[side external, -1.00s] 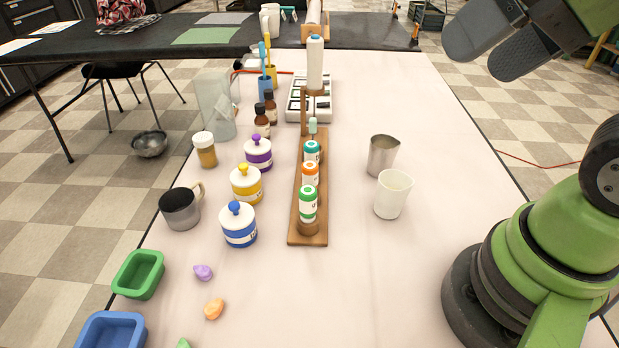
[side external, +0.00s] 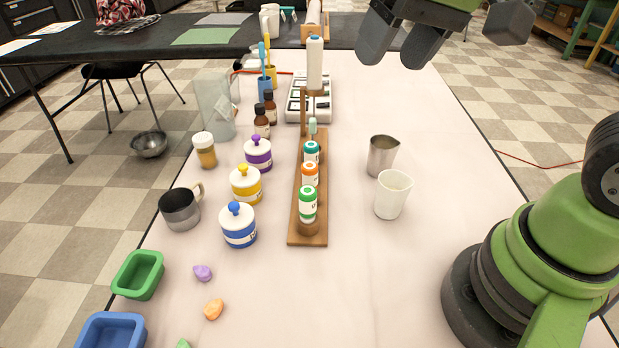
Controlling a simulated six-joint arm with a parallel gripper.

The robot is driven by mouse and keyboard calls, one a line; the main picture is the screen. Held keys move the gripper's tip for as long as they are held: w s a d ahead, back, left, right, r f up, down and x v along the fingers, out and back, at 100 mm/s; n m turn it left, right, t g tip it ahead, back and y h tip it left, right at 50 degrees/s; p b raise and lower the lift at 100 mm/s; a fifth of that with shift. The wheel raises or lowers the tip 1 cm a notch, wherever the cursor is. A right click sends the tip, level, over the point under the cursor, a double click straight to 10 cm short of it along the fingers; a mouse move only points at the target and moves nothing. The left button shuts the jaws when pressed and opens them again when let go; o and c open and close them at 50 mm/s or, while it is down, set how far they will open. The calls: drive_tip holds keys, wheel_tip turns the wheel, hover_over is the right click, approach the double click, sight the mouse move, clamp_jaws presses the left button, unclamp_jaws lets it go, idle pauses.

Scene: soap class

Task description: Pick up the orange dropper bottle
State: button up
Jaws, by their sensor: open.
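The orange dropper bottle (side external: 310,174) is white with an orange band near its top. It stands upright on a narrow wooden rack (side external: 308,240), between a teal-banded bottle (side external: 311,151) behind it and a green-banded bottle (side external: 307,205) in front. The green-banded bottle hides its lower part. My gripper (side external: 388,58) is at the top of the picture, above the far part of the table, up and to the right of the rack. Its dark fingers are apart and empty, touching nothing.
A metal cup (side external: 382,156) and a white cup (side external: 392,195) stand right of the rack. Purple (side external: 258,155), yellow (side external: 246,186) and blue (side external: 239,225) lidded jars stand left of it. Brown bottles (side external: 262,122) are behind them.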

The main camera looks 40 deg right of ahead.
drive_tip(key=w+a+f+g+h, duration=0.1)
drive_tip(key=w+a+f+g, duration=0.2)
drive_tip(key=w+f, duration=0.6)
drive_tip(key=n+g, duration=0.1)
approach(309, 182)
drive_tip(key=shift+h, duration=0.3)
wheel_tip(309, 182, down, 5)
drive_tip(key=shift+w+a+f, duration=0.1)
drive_tip(key=shift+f, duration=0.1)
drive_tip(key=f, duration=0.3)
drive_tip(key=w+f, duration=0.1)
drive_tip(key=f, duration=0.1)
drive_tip(key=shift+d, duration=0.4)
drive_tip(key=shift+f, duration=0.45)
drive_tip(key=c, duration=0.6)
